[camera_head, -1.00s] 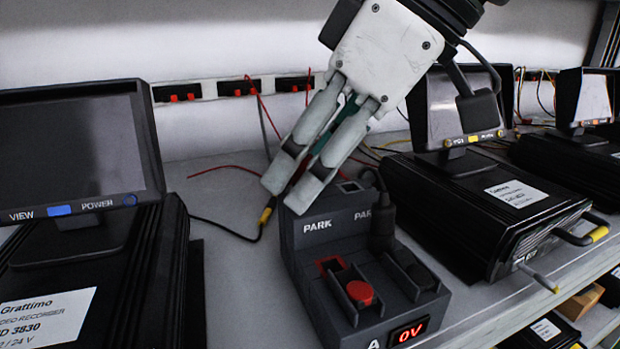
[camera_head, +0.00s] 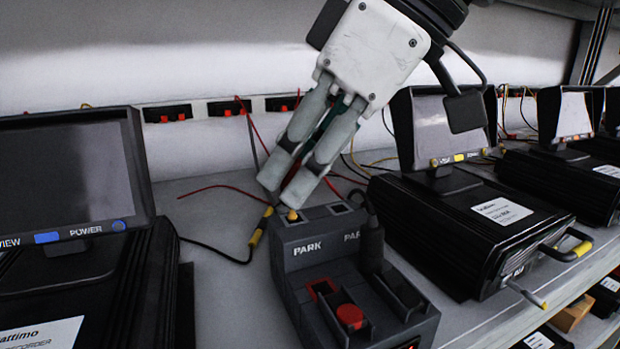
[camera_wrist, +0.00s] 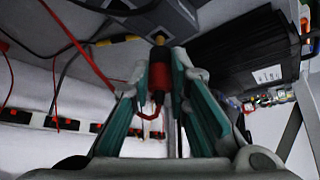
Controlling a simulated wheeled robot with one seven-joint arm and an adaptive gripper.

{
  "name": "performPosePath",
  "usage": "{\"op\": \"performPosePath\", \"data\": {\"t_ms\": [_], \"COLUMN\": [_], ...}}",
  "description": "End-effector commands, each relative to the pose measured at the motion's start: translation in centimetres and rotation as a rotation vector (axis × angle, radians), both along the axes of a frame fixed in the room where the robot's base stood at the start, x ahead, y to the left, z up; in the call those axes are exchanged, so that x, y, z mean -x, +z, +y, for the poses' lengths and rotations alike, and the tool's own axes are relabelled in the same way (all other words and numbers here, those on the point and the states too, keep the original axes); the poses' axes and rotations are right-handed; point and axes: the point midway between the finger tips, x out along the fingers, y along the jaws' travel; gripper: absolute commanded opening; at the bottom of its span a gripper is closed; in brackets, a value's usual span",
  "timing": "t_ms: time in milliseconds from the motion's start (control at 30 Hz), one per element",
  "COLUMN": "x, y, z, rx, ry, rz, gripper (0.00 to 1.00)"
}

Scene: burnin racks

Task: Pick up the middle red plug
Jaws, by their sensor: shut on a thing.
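My gripper (camera_head: 284,187) is shut on a red plug, with its fingertips just above the back left of the dark grey PARK block (camera_head: 315,262). In the wrist view the plug (camera_wrist: 157,82) sits between the teal finger pads, with a red body, a black section and a yellow end (camera_wrist: 159,40) pointing at the block. In the head view the fingers hide most of it; a yellow tip (camera_head: 292,215) shows at the left PARK position. I cannot tell whether that tip is in the socket or just above it. The right PARK socket (camera_head: 339,208) looks empty.
A yellow-banded cable (camera_head: 262,226) lies left of the block. Recorders with screens stand left (camera_head: 65,185) and right (camera_head: 470,215). Red sockets (camera_head: 227,111) and loose wires line the back wall.

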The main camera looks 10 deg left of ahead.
Motion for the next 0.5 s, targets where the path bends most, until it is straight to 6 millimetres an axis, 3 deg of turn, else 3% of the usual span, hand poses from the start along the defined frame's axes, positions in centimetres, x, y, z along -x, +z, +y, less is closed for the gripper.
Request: {"op": "performPosePath", "data": {"t_ms": [433,500], "x": [0.3,0.3], "y": [-0.7,0.9], "z": [-1.9,-2.1], "rx": [-0.29,-0.289], "ry": [0.0,-0.001], "rz": [-0.036,-0.041], "gripper": [0.0,0.0]}}
